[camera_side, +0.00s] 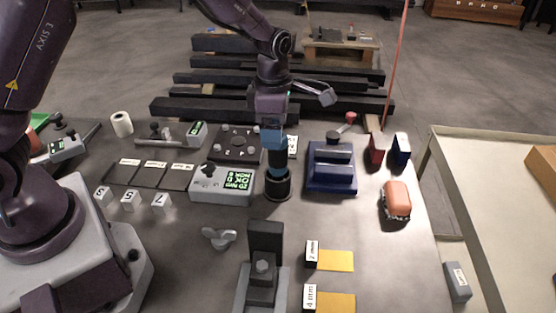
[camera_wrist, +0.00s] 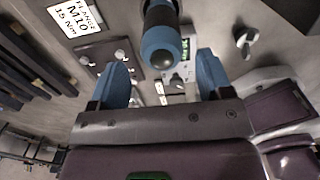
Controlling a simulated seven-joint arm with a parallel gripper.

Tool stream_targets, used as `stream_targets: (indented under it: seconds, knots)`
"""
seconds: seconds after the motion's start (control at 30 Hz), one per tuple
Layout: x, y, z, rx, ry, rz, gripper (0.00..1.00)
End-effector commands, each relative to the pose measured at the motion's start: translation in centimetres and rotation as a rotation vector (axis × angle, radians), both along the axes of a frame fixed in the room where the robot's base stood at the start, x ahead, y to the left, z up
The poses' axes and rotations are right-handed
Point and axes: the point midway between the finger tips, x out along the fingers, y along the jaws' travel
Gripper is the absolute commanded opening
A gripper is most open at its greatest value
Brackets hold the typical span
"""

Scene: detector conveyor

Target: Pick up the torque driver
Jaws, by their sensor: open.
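The torque driver (camera_side: 277,160) stands upright in a round black holder (camera_side: 278,188) near the middle of the table. It has a dark handle with blue bands. My gripper (camera_side: 272,138) is directly above it, pointing down, with its blue fingers close to the driver's top end. In the wrist view, the driver (camera_wrist: 160,32) shows end-on at upper centre, its rounded top between the lines of my two open blue fingers (camera_wrist: 162,66). A gap shows on each side of it. The side view does not show how far the fingertips reach down past the top.
A grey tester with a green display (camera_side: 222,183) stands just left of the holder. A dark plate with knobs (camera_side: 236,143) is behind it. A blue block fixture (camera_side: 331,168) stands to the right, and a black upright stand (camera_side: 264,250) in front. A grey wing-shaped part (camera_side: 219,237) lies front left.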

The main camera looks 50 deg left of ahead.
Motion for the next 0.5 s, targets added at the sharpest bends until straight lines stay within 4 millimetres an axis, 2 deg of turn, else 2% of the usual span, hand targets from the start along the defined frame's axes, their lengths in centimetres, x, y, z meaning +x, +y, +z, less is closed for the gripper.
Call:
stream_targets:
  seconds: [0.3,0.5]
  knots:
    - [0.3,-0.8,-4.3,0.000,0.003,0.001,0.72]
    - [0.4,-0.9,-4.7,0.000,-0.001,0.000,0.72]
